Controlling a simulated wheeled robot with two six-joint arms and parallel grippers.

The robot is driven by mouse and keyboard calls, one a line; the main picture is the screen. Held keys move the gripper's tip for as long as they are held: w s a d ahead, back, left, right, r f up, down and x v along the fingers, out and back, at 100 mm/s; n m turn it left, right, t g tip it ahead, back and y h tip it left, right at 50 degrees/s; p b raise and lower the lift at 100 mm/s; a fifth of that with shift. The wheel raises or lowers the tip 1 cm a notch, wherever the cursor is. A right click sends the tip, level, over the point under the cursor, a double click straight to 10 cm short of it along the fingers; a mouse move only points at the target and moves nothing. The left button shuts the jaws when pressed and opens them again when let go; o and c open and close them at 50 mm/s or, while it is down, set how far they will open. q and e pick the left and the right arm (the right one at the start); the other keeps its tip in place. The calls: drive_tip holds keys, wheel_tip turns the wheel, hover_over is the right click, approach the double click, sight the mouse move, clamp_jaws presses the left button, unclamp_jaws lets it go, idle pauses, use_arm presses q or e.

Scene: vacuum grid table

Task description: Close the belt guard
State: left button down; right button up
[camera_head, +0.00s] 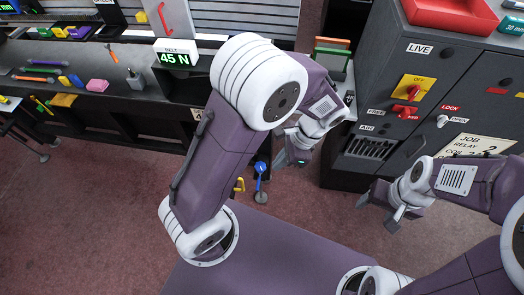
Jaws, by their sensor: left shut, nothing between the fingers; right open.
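A belt readout (175,57) marked "BELT 45 N" stands at the upper middle. My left gripper (291,158) is shut and empty, low in front of the bench and to the right of the readout, apart from the panel. My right gripper (379,212) is open and empty over the floor, below the grey cabinet.
A grey cabinet (448,75) with a yellow-and-red switch (411,87) stands on the right, a red tray (455,14) on top. Small tools and coloured blocks lie on the dark bench (125,70) at left. The carpet (100,220) at lower left is clear.

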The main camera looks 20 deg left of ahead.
use_arm(q)
drive_tip(key=s+a+f, duration=0.5)
drive_tip(key=a+f, duration=0.2)
drive_tip(key=f, duration=0.1)
drive_tip(key=shift+f, duration=0.35)
use_arm(e)
drive_tip(key=shift+s+r, duration=0.15)
drive_tip(key=shift+s, duration=0.7)
use_arm(q)
drive_tip(key=shift+s, duration=0.15)
use_arm(e)
drive_tip(key=shift+s, duration=0.15)
